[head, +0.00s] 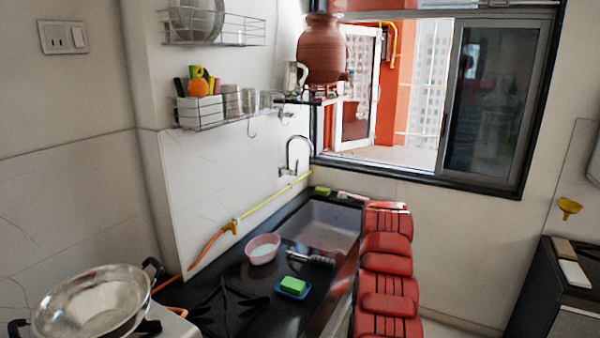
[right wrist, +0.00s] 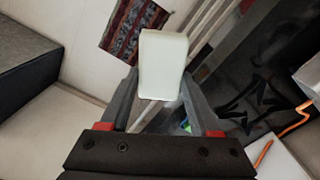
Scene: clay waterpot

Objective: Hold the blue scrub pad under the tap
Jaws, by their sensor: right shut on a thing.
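My right gripper (right wrist: 160,88) is shut on a pale off-white block (right wrist: 163,62), which stands up between its fingertips. I see no blue scrub pad in the gripper. In the head view a flat blue piece (head: 281,290) lies on the black counter with a green block (head: 293,284) on top; I cannot tell whether the blue piece is a pad or a dish. The curved chrome tap (head: 300,140) comes out of the wall above the far end of the sink (head: 320,223). Neither gripper shows in the head view.
A pink bowl (head: 263,251) and a dark brush-like thing (head: 310,259) lie between sink and stove. A steel pan (head: 90,300) sits front left. A clay pot (head: 325,50) stands on a shelf above the tap. A red striped thing (head: 388,265) runs beside the sink.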

